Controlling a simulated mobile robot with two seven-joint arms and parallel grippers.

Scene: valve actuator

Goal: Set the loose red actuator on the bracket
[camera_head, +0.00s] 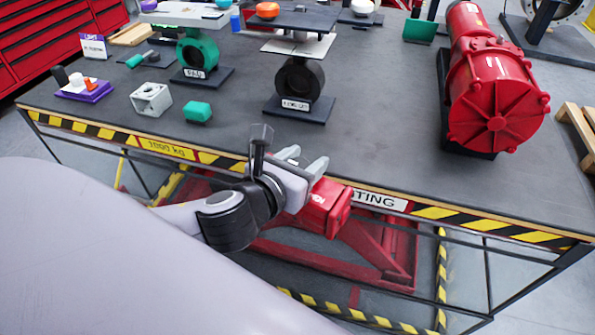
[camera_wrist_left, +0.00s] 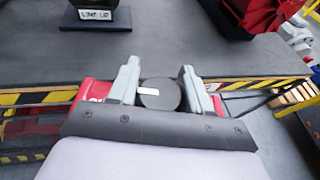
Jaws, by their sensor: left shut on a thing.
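The loose red actuator (camera_head: 325,208) hangs in my left gripper (camera_head: 305,163), in front of the table's striped front edge. The two light grey fingers are shut on it. In the left wrist view, my left gripper (camera_wrist_left: 160,88) has a dark round end between its fingers, and red parts of the actuator (camera_wrist_left: 92,92) show on both sides. A black valve (camera_head: 299,78) stands on the table beyond the gripper, with a light bracket plate (camera_head: 298,46) above it. A grey and white part at the right edge of the left wrist view looks like my right gripper (camera_wrist_left: 298,32); its fingers are unclear.
A large red actuator (camera_head: 495,100) stands at the table's right. The table's middle (camera_head: 385,100) is clear.

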